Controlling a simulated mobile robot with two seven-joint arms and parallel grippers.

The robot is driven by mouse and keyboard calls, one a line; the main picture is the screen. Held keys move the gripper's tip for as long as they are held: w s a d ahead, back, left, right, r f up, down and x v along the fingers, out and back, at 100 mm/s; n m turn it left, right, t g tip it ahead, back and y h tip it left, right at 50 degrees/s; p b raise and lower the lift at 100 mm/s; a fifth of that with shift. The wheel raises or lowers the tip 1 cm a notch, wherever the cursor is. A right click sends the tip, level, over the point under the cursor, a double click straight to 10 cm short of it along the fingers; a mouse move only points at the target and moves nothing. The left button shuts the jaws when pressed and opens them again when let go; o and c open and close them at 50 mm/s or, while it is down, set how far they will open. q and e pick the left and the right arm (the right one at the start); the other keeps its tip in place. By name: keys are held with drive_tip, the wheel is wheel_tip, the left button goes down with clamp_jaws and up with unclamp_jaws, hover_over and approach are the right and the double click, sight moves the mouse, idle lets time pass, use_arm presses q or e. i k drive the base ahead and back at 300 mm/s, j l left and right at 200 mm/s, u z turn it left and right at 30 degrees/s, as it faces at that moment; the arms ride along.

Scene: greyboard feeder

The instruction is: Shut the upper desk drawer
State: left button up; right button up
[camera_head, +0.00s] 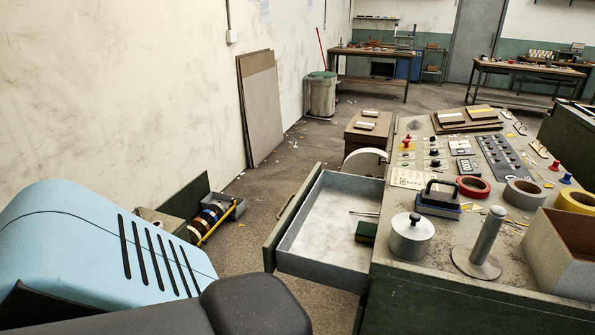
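The upper desk drawer (318,250) stands pulled out from the left side of the desk (455,295). Its dark green front panel (272,240) faces left, with a handle (286,206) on it. Inside the light grey drawer lie a dark green block (367,232) and a thin metal tool (364,213), both near the desk side. Neither of my grippers is in view. Dark rounded parts at the bottom left look like my own arm, close to the drawer's near corner.
The desk top holds a lidded metal pot (411,240), a metal post on a round base (478,258), tape rolls (524,194) and a box (565,255). A low crate with rolls (212,210) is on the floor left of the drawer. Bare floor lies between them.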

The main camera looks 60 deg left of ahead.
sight(314, 240)
drive_tip(key=j+u, duration=0.2)
drive_tip(key=j, duration=0.4)
drive_tip(key=j+u, duration=0.15)
drive_tip(key=j, duration=0.4)
drive_tip(key=i+j+u, duration=0.2)
drive_tip(key=j, duration=0.4)
drive_tip(key=j+u, duration=0.2)
drive_tip(key=j, duration=0.35)
